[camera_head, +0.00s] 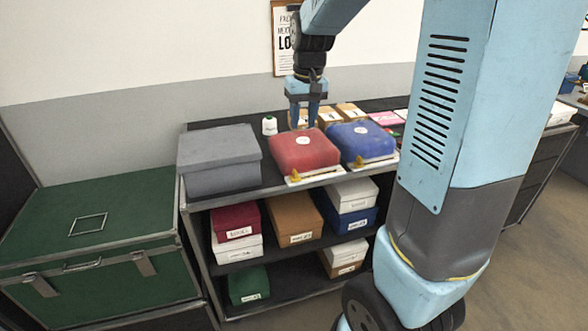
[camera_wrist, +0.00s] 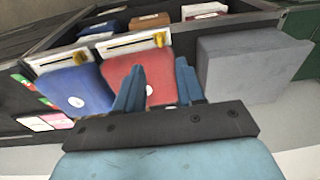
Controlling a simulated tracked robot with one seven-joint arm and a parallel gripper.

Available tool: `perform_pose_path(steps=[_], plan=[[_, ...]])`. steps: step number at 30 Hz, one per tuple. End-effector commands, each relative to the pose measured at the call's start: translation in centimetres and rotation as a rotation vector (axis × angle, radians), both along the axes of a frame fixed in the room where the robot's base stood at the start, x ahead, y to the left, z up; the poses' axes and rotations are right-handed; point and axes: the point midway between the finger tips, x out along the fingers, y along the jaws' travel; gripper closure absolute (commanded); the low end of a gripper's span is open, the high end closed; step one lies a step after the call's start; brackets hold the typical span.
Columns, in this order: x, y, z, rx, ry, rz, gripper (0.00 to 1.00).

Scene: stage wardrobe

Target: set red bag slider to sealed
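The red bag (camera_head: 303,151) lies on the top of the shelf unit, with a round white label on it. It also shows in the wrist view (camera_wrist: 157,64). A pale strip (camera_head: 322,175) runs along its front edge. The yellow slider (camera_head: 296,176) sits near the strip's left end in the head view; in the wrist view the slider (camera_wrist: 159,40) is near the right end. My gripper (camera_head: 303,124) points down above the back of the red bag. In the wrist view my gripper's fingers (camera_wrist: 160,66) are apart with nothing between them, short of the slider.
A blue bag (camera_head: 362,141) with its own strip and yellow slider (camera_head: 359,161) lies right of the red one. A grey box (camera_head: 219,160) stands left. A white spool (camera_head: 269,125) and small boxes (camera_head: 325,115) are behind. A green trunk (camera_head: 95,245) stands left of the shelf.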

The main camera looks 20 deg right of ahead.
Motion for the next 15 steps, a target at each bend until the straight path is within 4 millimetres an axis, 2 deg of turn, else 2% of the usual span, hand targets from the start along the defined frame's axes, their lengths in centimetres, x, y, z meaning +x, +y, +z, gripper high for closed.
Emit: perform_pose_path(steps=[1, 6, 10, 15], plan=[[1.2, 0.1, -1.1, -0.006, 0.024, 0.003, 0.62], [4.0, 0.2, -3.9, -0.024, 0.073, 0.007, 0.62], [5.3, 0.3, -5.3, -0.034, 0.096, 0.010, 0.62], [5.9, 0.3, -6.3, -0.039, 0.108, 0.011, 0.62]])
